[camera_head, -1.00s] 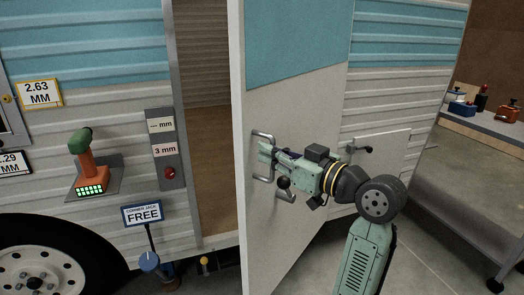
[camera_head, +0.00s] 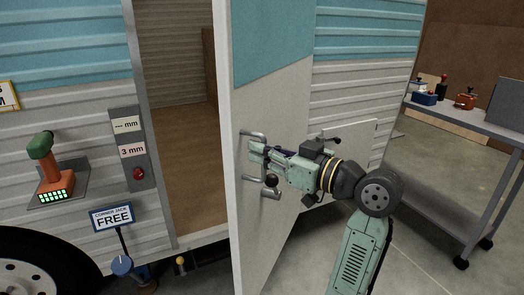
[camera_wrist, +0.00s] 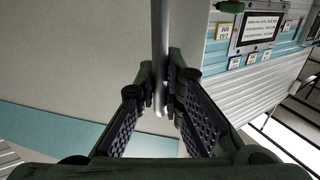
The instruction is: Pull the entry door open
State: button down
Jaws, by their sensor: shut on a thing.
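The entry door (camera_head: 268,115) of the camper stands ajar, white below and teal above. The doorway (camera_head: 190,150) shows to its left, with wood-coloured floor and walls inside. My gripper (camera_head: 256,153) is at the door's metal grab handle (camera_head: 262,136), shut on it. In the wrist view the handle bar (camera_wrist: 160,60) runs down between my two fingers (camera_wrist: 160,100). A lever with a dark round knob (camera_head: 271,181) sits just below my gripper on the door. The gripper partly hides the handle.
A grey workbench (camera_head: 470,122) with several tools stands at the right. A green and orange handheld tool (camera_head: 52,170) sits on a wall shelf left of the doorway. A "Corner jack free" sign (camera_head: 113,217) and a wheel (camera_head: 30,275) are lower left.

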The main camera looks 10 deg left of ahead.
jog(key=c, duration=1.7)
grip_release()
jog(key=shift+d, duration=0.1)
jog(key=v, duration=1.2)
jog(key=shift+r, duration=0.1)
